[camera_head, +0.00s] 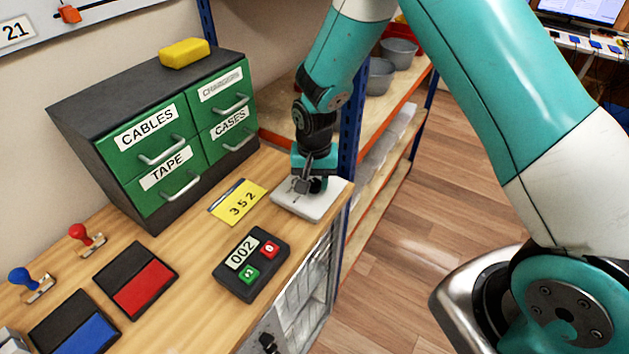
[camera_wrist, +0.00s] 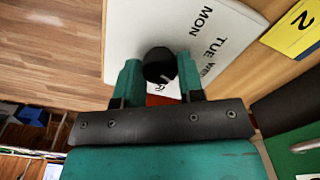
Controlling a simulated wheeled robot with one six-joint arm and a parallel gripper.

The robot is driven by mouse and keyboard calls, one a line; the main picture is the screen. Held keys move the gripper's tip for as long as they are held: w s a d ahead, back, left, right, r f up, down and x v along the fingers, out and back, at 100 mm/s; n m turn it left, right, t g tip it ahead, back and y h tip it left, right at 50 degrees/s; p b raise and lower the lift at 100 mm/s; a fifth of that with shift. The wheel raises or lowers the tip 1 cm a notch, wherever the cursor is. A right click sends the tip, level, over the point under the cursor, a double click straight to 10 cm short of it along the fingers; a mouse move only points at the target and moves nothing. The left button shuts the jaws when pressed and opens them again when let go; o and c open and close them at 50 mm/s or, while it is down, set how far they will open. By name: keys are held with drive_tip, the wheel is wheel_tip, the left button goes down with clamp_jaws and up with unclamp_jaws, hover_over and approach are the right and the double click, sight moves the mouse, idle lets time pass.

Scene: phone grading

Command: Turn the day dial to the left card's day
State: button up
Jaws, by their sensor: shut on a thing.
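The day dial is a white plate (camera_head: 327,203) with a round black knob on the workbench, under my gripper (camera_head: 313,184). In the wrist view the teal fingers of my gripper (camera_wrist: 160,82) are shut on the black knob (camera_wrist: 158,62), one on each side. MON and TUE are readable on the plate (camera_wrist: 140,25); WED is partly readable, and the lettering beyond it is mostly hidden by a finger.
A green drawer cabinet (camera_head: 125,165) stands behind. Ink pads and stamps are at left. A blue shelf post (camera_head: 350,130) stands close beside my gripper.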

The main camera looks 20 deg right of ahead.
sight(314, 183)
drive_tip(key=n+b, duration=0.1)
drive_tip(key=n, duration=0.5)
drive_tip(key=n+b, duration=0.1)
drive_tip(key=n, duration=0.5)
drive_tip(key=shift+n, duration=0.3)
idle(0.4)
drive_tip(key=o, duration=0.9)
drive_tip(key=shift+r, duration=0.15)
wheel_tip(314, 183, up, 17)
drive_tip(key=b, duration=0.3)
drive_tip(key=shift+r, duration=0.1)
